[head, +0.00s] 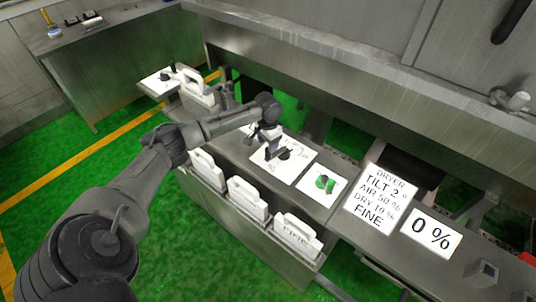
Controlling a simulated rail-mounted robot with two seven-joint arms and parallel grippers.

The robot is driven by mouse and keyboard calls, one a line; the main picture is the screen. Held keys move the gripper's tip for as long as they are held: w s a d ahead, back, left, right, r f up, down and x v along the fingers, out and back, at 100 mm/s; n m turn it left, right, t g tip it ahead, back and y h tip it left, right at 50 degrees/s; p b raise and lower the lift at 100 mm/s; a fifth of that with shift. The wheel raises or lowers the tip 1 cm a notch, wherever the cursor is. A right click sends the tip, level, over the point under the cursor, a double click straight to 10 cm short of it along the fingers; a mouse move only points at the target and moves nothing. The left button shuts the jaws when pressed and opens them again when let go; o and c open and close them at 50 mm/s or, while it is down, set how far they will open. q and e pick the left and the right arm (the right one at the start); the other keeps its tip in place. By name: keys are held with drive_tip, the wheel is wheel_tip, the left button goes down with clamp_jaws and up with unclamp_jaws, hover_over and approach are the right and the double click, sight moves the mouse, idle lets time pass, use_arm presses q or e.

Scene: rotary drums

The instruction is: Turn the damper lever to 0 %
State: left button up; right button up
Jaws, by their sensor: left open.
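My left arm reaches in from the left, and its left gripper (269,146) is open over a white dial plate (285,174) on the metal ledge. A small dark lever or knob (284,155) stands on this plate beside the fingertips. I cannot tell whether they touch it. A "%" mark shows on the plate, but the rest of its scale is partly hidden by the gripper or too small to read. A white sign (432,234) to the right reads "0 %". My right gripper is not in view.
A second plate with a green and dark knob (324,184) sits close to the right. A "DRYER" sign (380,198) stands beyond it. White handled panels (248,199) line the front below the ledge. Another dark-handled plate (165,80) is at the far left. Green floor lies in front.

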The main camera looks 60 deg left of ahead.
use_arm(q)
drive_tip(key=shift+f+b, duration=0.4)
drive_tip(key=shift+f, duration=2.6)
drive_tip(key=shift+c, duration=0.4)
clamp_jaws()
